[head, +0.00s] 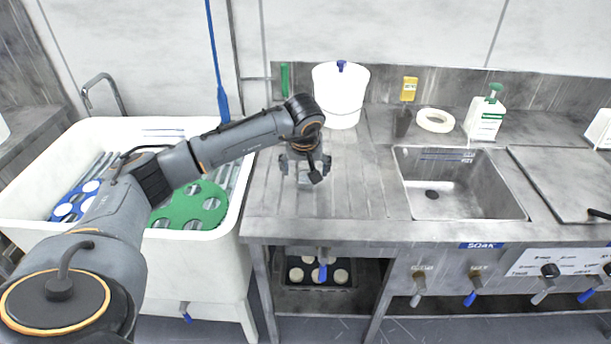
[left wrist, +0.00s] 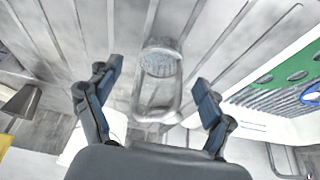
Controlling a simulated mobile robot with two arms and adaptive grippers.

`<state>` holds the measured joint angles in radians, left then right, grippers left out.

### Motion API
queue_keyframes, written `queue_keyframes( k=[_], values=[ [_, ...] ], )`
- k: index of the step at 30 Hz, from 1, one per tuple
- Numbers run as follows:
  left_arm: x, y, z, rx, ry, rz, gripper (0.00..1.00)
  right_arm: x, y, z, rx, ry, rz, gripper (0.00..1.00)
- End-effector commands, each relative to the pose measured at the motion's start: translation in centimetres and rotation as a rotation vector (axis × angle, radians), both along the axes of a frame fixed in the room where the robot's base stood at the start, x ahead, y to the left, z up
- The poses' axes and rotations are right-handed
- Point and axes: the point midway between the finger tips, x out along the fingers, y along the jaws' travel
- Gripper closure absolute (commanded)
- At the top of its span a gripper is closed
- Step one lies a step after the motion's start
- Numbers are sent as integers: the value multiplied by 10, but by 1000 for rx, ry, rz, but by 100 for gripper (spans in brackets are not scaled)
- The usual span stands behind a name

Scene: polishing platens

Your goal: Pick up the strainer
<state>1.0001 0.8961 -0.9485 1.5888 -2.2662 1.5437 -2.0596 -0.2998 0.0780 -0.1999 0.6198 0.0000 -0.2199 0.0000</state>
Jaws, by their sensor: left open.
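The strainer (left wrist: 160,63) is a small grey metal piece with a round mesh bowl and a looped frame. It lies on the ribbed steel drainboard in the left wrist view. My left gripper (left wrist: 157,78) is open, with one finger on each side of the strainer and space between. In the head view my left gripper (head: 305,172) points down over the drainboard (head: 350,190), left of the sink. There the strainer is mostly hidden by the gripper. The height between fingers and strainer is hard to judge. My right gripper is not in view.
A white bucket (head: 340,95) stands behind the gripper. A white tub (head: 215,270) with green and blue discs is at left.

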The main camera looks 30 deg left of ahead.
Motion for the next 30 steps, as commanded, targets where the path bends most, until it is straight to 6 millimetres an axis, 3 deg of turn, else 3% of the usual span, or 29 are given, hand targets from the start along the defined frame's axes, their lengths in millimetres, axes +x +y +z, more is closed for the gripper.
queue_keyframes(
  k=[6,14,23,30],
  values=[
    [9,5,-25,-2,1,1,19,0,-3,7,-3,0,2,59],
    [10,6,-27,-1,-1,1,19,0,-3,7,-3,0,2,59],
    [10,6,-27,-1,-1,1,80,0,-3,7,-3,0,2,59],
    [10,6,-26,-1,-2,1,82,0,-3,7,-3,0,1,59]
  ],
)
